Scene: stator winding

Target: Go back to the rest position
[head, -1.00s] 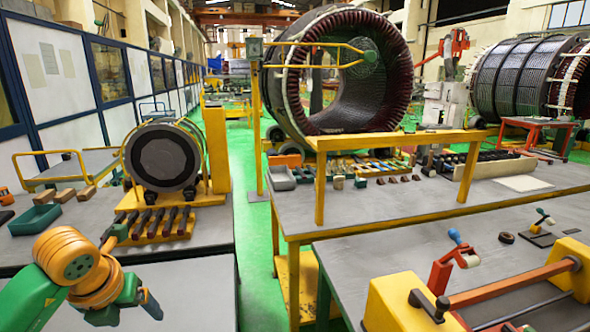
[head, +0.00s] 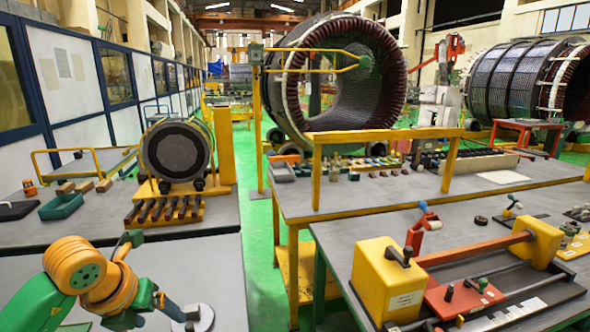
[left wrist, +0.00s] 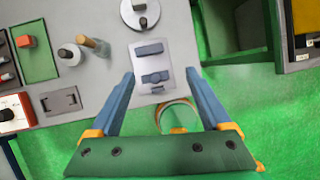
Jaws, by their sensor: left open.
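My left arm comes in from the lower left in the head view. Its left gripper (head: 183,311) is over the near left table (head: 190,268), beside a round light disc (head: 197,318). In the left wrist view the two blue fingers of the left gripper (left wrist: 163,82) stand wide apart with nothing between them. Below them are a light plate with dark parts (left wrist: 152,65) and the table edge. My right gripper shows in neither view.
A yellow fixture (head: 390,278) is on the right table. A large stator (head: 345,75) stands behind. A green floor aisle (head: 258,240) lies between the tables.

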